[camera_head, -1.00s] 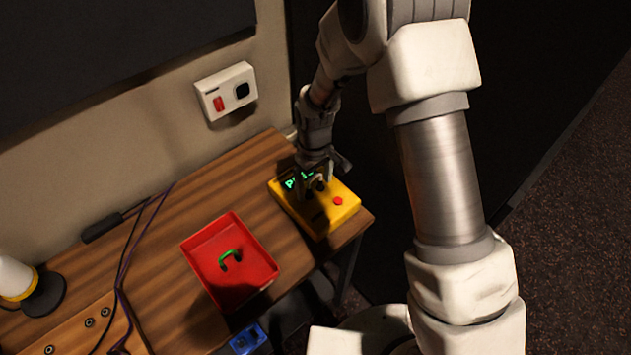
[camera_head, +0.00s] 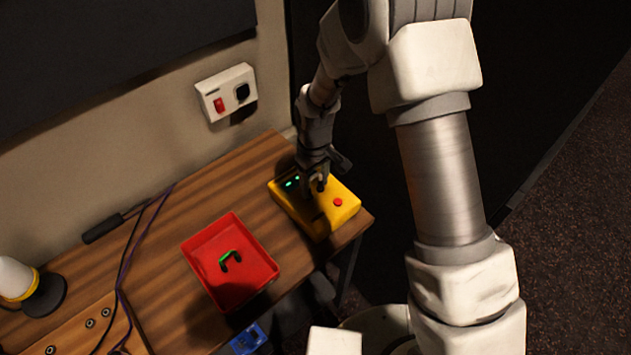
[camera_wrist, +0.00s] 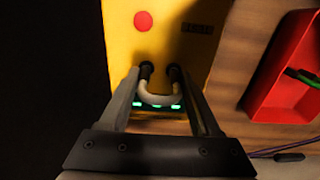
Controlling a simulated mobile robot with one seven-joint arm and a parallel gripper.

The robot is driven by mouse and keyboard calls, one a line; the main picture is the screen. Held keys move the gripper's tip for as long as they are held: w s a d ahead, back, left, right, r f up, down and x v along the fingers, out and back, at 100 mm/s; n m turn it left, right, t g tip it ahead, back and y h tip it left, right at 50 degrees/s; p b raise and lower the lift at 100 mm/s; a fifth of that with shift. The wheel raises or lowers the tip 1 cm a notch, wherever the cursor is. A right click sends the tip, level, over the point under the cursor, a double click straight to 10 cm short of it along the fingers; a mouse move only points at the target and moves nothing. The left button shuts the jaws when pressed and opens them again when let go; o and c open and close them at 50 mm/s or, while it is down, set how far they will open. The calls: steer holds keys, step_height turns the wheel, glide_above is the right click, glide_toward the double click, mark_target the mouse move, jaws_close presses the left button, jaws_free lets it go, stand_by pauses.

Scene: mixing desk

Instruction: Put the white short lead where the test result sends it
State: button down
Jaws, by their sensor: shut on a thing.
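The white short lead (camera_wrist: 160,99) is a small U with black plug ends, held between the fingers of my gripper (camera_wrist: 159,80). My gripper (camera_head: 318,182) is shut on it over the yellow tester (camera_head: 322,217), at the right end of the desk. I cannot tell whether the plug ends touch the tester's sockets. The tester, also filling the upper middle of the wrist view (camera_wrist: 180,48), has a red button (camera_head: 338,202). Its display (camera_head: 292,183) shows green dashes, partly hidden by my gripper.
A red tray (camera_head: 190,256) with a green short lead (camera_head: 230,260) in it stands left of the tester. A blue container (camera_head: 246,340) is at the front edge. A lamp-like white object (camera_head: 15,278) and dark cables (camera_head: 125,262) lie left. A white switch box (camera_head: 226,92) is on the wall.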

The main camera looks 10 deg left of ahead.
mark_target(314, 175)
steer(key=shift+r+p, duration=1.45)
steer(key=shift+r, duration=1.3)
